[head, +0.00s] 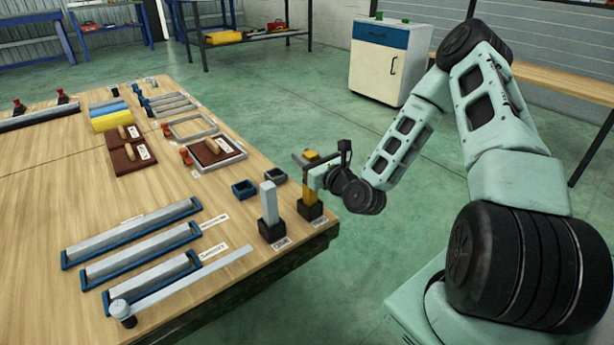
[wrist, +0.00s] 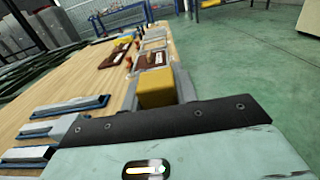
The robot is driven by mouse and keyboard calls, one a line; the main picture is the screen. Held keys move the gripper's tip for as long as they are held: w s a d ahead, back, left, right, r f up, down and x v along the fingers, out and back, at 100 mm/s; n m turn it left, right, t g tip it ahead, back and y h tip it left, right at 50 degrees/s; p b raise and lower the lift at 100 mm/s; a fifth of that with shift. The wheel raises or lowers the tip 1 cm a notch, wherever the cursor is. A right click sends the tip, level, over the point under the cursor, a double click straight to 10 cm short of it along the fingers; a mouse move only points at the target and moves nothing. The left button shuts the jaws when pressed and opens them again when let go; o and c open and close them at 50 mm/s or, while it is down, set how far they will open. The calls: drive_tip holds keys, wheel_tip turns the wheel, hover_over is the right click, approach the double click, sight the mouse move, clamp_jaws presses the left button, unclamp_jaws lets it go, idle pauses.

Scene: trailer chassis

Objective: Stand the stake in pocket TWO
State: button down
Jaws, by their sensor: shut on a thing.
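My gripper (head: 311,170) is shut on a yellow stake (head: 309,190), which looks upright. In the wrist view the yellow block of the stake (wrist: 156,91) sits between the two grey fingers. The stake's lower end is at the black pocket (head: 311,210) at the table's right corner, whose small label seems to read TWO. It appears to be in the pocket's mouth, but I cannot tell how deep. A grey stake (head: 269,202) stands upright in the neighbouring black pocket (head: 271,231), labelled ONE, to the left.
Long grey bars in blue holders (head: 135,235) and a grey arm on a round pivot (head: 122,311) lie at the front left. Frames and brown boards (head: 130,154) lie farther back. Open floor lies right of the table.

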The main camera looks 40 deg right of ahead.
drive_tip(key=shift+f+b, duration=0.65)
drive_tip(key=shift+f, duration=1.2)
drive_tip(key=shift+f, duration=0.15)
drive_tip(key=c, duration=1.1)
unclamp_jaws()
